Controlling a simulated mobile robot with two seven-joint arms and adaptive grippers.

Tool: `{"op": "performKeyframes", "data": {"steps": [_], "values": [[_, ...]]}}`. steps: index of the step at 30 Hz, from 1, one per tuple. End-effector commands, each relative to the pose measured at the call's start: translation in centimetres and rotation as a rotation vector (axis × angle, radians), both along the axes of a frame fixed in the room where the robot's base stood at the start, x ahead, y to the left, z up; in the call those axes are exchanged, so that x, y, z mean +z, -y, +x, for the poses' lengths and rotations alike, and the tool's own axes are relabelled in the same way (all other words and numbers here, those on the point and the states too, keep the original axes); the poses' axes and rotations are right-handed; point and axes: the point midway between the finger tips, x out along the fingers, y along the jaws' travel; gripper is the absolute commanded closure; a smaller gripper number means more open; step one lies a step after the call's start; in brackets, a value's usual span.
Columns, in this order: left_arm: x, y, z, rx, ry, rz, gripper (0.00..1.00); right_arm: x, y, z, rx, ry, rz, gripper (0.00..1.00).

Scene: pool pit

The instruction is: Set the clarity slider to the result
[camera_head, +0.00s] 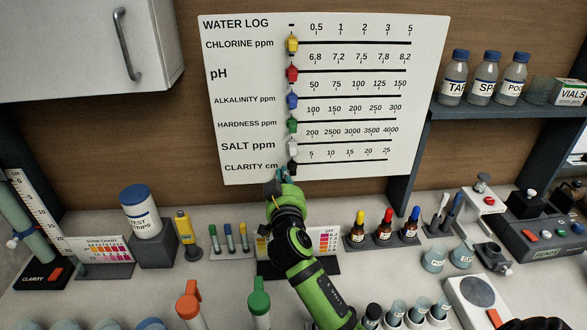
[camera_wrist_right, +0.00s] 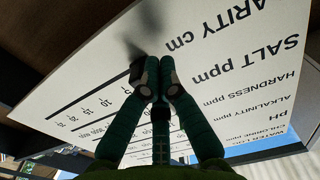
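The white water log board (camera_head: 425,60) hangs on the wall with labelled slider rows; the clarity row (camera_head: 350,161) is the lowest, marked 5 to 25. My right gripper (camera_head: 282,176) is at the left end of that row, by the clarity label, and hides most of the slider there. In the right wrist view the right gripper (camera_wrist_right: 158,68) has its fingertips together close to the board. A dark block (camera_wrist_right: 137,71), seemingly the clarity slider, sits beside them on the scale side; contact is unclear. The clarity tube (camera_head: 32,225) stands at far left.
The yellow (camera_head: 292,44), red (camera_head: 292,73), blue (camera_head: 292,101), green (camera_head: 292,125) and white (camera_head: 293,150) sliders sit at the left ends of their rows. Dropper bottles (camera_head: 383,229) and a test strips jar (camera_head: 140,212) stand on the counter below.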

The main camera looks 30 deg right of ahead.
Motion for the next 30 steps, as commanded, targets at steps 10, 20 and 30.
{"op": "performKeyframes", "data": {"steps": [10,20,30], "values": [[0.6,0.0,0.0,0.001,-0.001,0.000,0.55,0.1,2.0,-1.0,-0.002,0.000,-0.002,1.00],[1.1,0.0,-0.1,0.002,-0.001,0.001,0.55,0.1,3.8,-1.8,-0.001,0.000,-0.001,1.00],[1.6,0.0,-0.1,0.003,-0.001,0.001,0.55,0.1,5.6,-2.7,-0.001,0.000,-0.001,1.00]]}}
